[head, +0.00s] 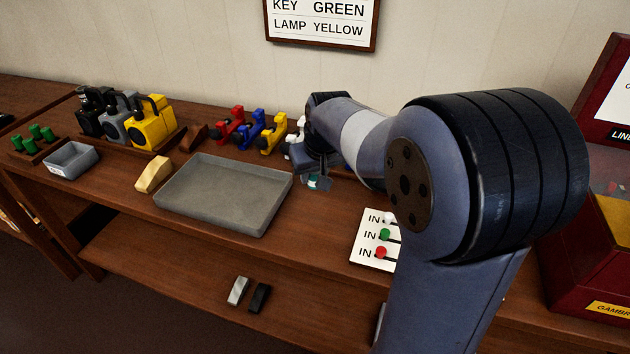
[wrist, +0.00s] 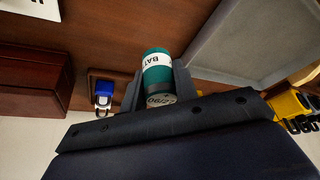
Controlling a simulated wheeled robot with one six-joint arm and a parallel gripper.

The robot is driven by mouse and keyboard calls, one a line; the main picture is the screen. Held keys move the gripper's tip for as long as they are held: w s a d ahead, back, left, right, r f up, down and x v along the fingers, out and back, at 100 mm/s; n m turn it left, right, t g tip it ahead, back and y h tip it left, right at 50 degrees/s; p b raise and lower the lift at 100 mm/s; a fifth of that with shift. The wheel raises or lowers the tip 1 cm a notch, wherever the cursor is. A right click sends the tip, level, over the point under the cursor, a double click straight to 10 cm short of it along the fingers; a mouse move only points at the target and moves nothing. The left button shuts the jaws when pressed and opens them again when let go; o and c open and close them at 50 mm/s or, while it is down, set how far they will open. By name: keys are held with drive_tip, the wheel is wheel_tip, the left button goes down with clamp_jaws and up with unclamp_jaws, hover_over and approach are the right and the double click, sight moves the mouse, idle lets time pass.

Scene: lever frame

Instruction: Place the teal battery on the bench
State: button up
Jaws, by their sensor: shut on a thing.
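The teal battery (wrist: 157,72), a cylinder with a white band of lettering, is between the jaws of my gripper (wrist: 157,88) in the wrist view. My gripper is shut on it. In the head view the battery (head: 314,182) shows only as a small teal patch at my gripper (head: 316,178), mostly hidden by my wrist. It is above or at the wooden bench (head: 320,212), just right of the grey tray; I cannot tell whether it touches the bench.
A grey tray (head: 222,228) lies to the left. Red (head: 231,127), blue (head: 250,132) and yellow (head: 271,138) pieces stand behind. A white card with coloured knobs (head: 370,252) lies to the right. Bare bench shows between tray and card.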

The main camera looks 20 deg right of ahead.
sight(312, 206)
wheel_tip(312, 206, down, 8)
drive_tip(key=shift+r, duration=0.1)
idle(0.4)
drive_tip(key=shift+f+b, duration=0.2)
drive_tip(key=shift+b, duration=0.15)
drive_tip(key=o, duration=1.1)
drive_tip(key=shift+c, duration=0.2)
drive_tip(key=shift+r, duration=0.1)
drive_tip(key=shift+s+r, duration=0.1)
drive_tip(key=shift+r, duration=0.15)
drive_tip(key=p+v, duration=0.1)
drive_tip(key=v, duration=1)
drive_tip(key=shift+r, duration=0.3)
drive_tip(key=shift+s, duration=0.1)
